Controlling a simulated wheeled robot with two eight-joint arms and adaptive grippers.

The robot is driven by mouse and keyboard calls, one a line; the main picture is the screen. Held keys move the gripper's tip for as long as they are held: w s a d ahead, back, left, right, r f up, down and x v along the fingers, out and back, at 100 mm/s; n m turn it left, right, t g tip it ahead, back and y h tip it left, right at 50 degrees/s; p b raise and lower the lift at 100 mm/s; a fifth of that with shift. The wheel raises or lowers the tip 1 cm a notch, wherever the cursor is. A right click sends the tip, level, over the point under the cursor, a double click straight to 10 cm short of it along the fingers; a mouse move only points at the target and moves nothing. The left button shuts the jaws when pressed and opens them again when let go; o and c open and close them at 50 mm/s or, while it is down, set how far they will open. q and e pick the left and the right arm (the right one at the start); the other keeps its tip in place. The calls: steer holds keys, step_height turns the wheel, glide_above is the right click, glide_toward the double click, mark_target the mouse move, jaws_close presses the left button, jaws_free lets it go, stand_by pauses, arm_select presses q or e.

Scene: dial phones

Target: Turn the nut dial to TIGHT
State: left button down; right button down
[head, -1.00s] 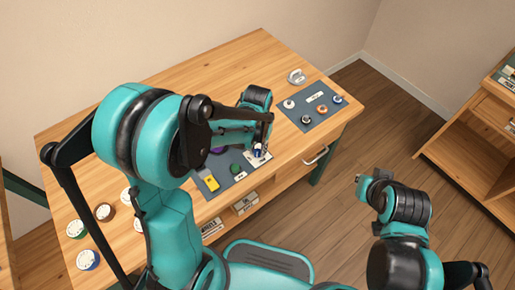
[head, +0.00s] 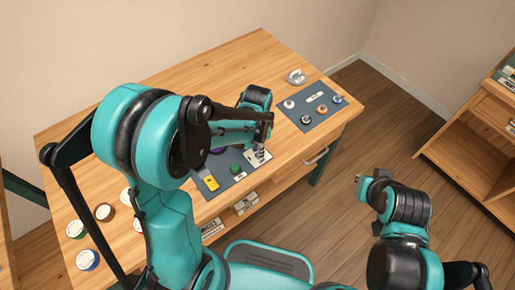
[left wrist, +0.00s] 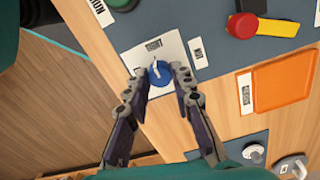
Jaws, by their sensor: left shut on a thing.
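The nut dial (left wrist: 160,73) is a round blue knob with a white pointer, set on a white plate (left wrist: 131,56). In the left wrist view its pointer points up and slightly left, toward a printed word that looks like TIGHT. A small NUT label (left wrist: 198,52) lies beside the plate. My left gripper (left wrist: 159,75) is shut on the dial, one fingertip on each side; it also shows in the head view (head: 261,151), where it largely hides the dial. My right gripper (head: 366,180) hangs over the floor, away from the table; its jaw opening is unclear.
Near the dial, the dark mat (head: 237,190) holds a yellow lever (head: 211,183) and a green knob (head: 235,169). A second dark mat (head: 312,116) with several knobs lies to the right. An orange tray (left wrist: 285,80) shows in the left wrist view. Several round lids lie at the table's left.

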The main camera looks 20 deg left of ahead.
arm_select(q)
steer(key=shift+m, duration=0.3)
steer(key=c, duration=1.3)
jaws_free()
steer(key=shift+r, duration=0.1)
step_height(320, 180, up, 12)
steer(key=s+a+r+n+t, duration=0.1)
steer(key=s+a+n+t, duration=0.1)
steer(key=s+n, duration=0.3)
steer(key=s+a+r+n+t, duration=0.1)
steer(key=s+a+n+t, duration=0.1)
steer(key=s+n+t, duration=0.3)
steer(key=shift+s+a, duration=0.25)
steer(key=shift+a, duration=0.05)
